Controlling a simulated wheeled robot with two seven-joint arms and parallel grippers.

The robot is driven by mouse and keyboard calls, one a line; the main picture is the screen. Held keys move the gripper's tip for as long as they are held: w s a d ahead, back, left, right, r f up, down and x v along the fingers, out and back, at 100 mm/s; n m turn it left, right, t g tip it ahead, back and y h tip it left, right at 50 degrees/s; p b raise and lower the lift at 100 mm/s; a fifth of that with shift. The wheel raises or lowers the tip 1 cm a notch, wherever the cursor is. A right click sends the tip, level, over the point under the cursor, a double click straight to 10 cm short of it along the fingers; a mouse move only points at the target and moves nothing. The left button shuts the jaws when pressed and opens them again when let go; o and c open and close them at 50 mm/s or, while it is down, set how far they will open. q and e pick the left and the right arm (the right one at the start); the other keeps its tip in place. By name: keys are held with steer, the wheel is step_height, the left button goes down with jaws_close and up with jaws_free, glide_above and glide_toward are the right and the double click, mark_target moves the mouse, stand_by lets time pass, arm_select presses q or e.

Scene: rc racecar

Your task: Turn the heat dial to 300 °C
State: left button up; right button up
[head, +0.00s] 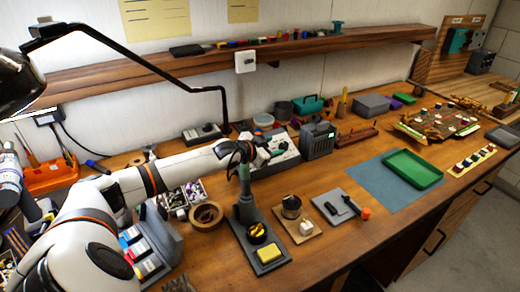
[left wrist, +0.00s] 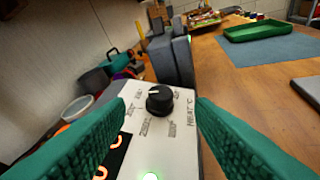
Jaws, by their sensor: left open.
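The heat dial (left wrist: 160,98) is a round black knob with a pale pointer mark on the light panel (left wrist: 183,143) of a station, in the left wrist view. The pointer mark is on the knob's far side as seen there. Handwritten numbers and "HEAT °C" surround the knob; the numbers are too small to read surely. My left gripper (left wrist: 162,135) is open, its green ridged fingers to either side of the dial, with gaps showing between them and the knob. In the head view my left gripper (head: 254,152) reaches over the station (head: 285,162), partly hiding it. My right gripper is not in view.
A dark grey box (head: 317,138) stands right beside the station. A soldering stand (head: 256,235) with a yellow sponge is in front. A green tray (head: 412,168) lies on a blue mat (head: 372,188) to the right. A shelf (head: 200,68) runs along the wall behind.

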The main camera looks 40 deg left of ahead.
arm_select(q)
steer(key=v, duration=0.4)
steer(key=shift+s+a+b, duration=0.1)
steer(key=shift+s+b, duration=0.2)
steer(key=shift+b, duration=0.05)
steer(key=shift+v, duration=1.05)
steer(key=shift+w+r, duration=0.1)
steer(key=shift+r, duration=0.05)
